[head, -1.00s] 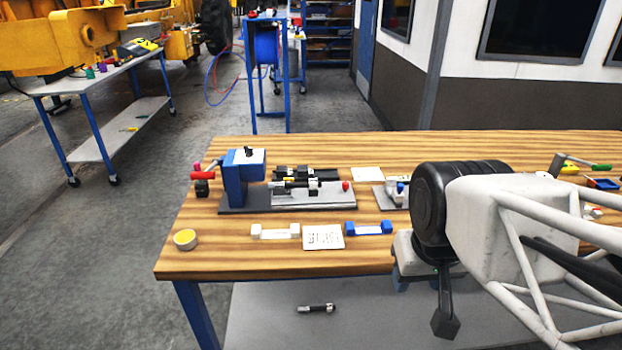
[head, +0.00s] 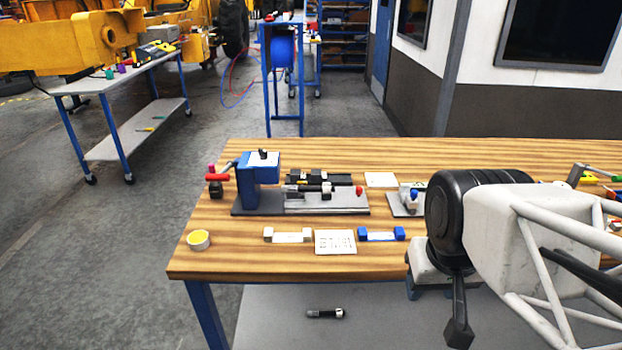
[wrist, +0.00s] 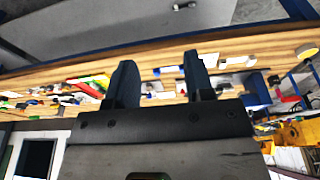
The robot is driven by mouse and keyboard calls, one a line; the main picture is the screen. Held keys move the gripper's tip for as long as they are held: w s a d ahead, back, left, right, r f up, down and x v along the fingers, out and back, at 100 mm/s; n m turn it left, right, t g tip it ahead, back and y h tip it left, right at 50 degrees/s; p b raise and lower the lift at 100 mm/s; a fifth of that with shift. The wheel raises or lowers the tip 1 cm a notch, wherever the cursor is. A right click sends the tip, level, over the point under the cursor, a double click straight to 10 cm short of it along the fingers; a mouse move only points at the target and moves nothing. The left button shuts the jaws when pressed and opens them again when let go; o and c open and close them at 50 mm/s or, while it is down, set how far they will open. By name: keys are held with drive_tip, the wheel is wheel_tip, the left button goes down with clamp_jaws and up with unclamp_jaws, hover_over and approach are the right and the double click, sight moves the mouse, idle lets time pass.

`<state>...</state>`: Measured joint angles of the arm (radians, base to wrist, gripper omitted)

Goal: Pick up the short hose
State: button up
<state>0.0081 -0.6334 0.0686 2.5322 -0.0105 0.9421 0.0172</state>
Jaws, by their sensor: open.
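A short black cylindrical piece with pale metal ends (head: 325,314) lies on the grey lower shelf (head: 270,330) under the workbench in the head view; it may be the short hose, but it is too small to be sure. A similar small piece (wrist: 184,6) shows at the top edge of the wrist view. Another black cylinder (head: 307,189) lies in the fixture on the benchtop. My gripper (wrist: 157,62) is open, with nothing between its two dark fingers. In the wrist view the bench lies beyond them, tilted.
The wooden workbench (head: 230,262) carries a blue-and-grey fixture (head: 262,175), a yellow-filled round cup (head: 198,240), a white printed card (head: 335,242), and white (head: 288,235) and blue-ended (head: 381,234) blocks. The bench edge overhangs the shelf.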

drive_tip(key=shift+o, duration=0.3)
drive_tip(key=shift+w, duration=0.1)
drive_tip(key=m+g+y, duration=0.3)
drive_tip(key=m+y, duration=0.2)
drive_tip(key=m, duration=1.3)
hover_over(308, 189)
drive_tip(key=d, duration=0.5)
drive_tip(key=f, duration=0.9)
drive_tip(key=shift+w+a+f, duration=0.2)
drive_tip(key=shift+w+f, duration=0.1)
drive_tip(key=shift+w, duration=0.1)
drive_tip(key=shift+w+a+f, duration=0.1)
drive_tip(key=shift+w+f, duration=0.1)
drive_tip(key=shift+x, duration=1.25)
